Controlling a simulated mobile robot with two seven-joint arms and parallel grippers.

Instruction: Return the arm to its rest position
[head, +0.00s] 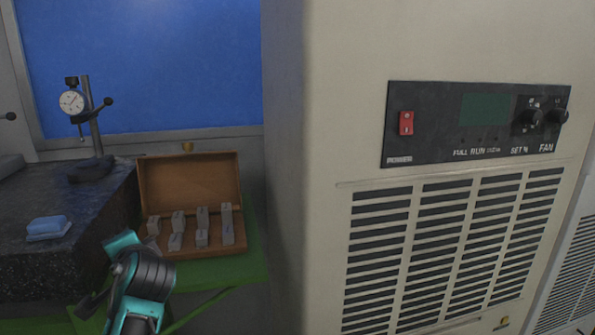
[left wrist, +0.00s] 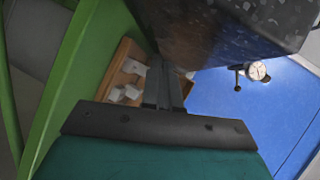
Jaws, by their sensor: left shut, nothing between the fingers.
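My left arm (head: 138,280) comes in at the lower left of the head view, in front of the green bench and beside the dark granite block. My left gripper (left wrist: 164,88) shows in the left wrist view with its two dark fingers together and nothing between them. Its fingers overlap the view of the wooden box (left wrist: 126,58) and lie close below the granite block (left wrist: 225,22) in that picture; the actual gap is hard to judge. My right arm and gripper are not in view.
An open wooden box (head: 190,180) with several grey metal blocks stands on the green bench (head: 240,262). The granite block (head: 95,215) carries a dial gauge stand (head: 92,125) and a blue-topped item (head: 48,226). A large beige cabinet (head: 335,120) with a control panel (head: 475,122) fills the right.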

